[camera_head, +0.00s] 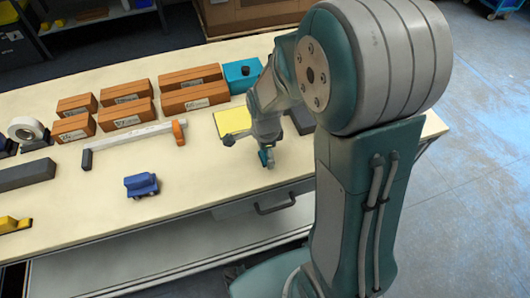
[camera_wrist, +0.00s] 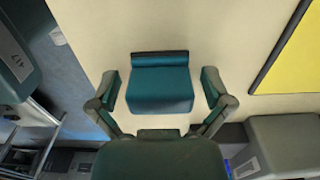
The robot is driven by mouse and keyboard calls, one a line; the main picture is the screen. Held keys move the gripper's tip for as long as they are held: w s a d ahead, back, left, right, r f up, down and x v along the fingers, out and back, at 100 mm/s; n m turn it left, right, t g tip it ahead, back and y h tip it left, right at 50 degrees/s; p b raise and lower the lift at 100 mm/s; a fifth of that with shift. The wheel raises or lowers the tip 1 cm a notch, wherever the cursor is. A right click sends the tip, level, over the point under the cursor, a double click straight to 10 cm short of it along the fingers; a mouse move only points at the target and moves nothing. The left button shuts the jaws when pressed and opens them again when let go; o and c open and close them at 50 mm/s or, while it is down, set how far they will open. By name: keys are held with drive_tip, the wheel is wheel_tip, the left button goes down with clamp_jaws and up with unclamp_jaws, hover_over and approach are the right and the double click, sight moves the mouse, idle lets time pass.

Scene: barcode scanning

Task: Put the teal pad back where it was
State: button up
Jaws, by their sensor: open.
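In the wrist view the teal pad (camera_wrist: 160,90), a block with a dark strip along its far edge, lies on the cream table top between my fingers. My gripper (camera_wrist: 161,86) is open, with one finger on each side of the pad and a visible gap on both sides. In the head view my gripper (camera_head: 248,150) is low over the table near its front edge, in front of a yellow panel (camera_head: 233,121). The arm and fingers hide most of the pad there, and I cannot make it out clearly.
A teal box with a black knob (camera_head: 242,75) stands at the back beside several brown boxes (camera_head: 195,96). A long pale bar with an orange end (camera_head: 140,134) and a blue object (camera_head: 141,185) lie to the left. A drawer handle (camera_head: 275,207) juts below the front edge.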

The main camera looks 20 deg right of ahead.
wheel_tip(320, 180, up, 12)
drive_tip(key=shift+r, duration=0.15)
drive_tip(key=s+r+n+t, duration=0.2)
drive_tip(key=s+r+n, duration=0.2)
drive_tip(key=s+n, duration=0.3)
drive_tip(key=s+r+n+t, duration=0.3)
drive_tip(key=s+n, duration=0.4)
drive_tip(key=n, duration=0.4)
drive_tip(key=shift+r+t, duration=0.3)
drive_tip(key=shift+r, duration=0.6)
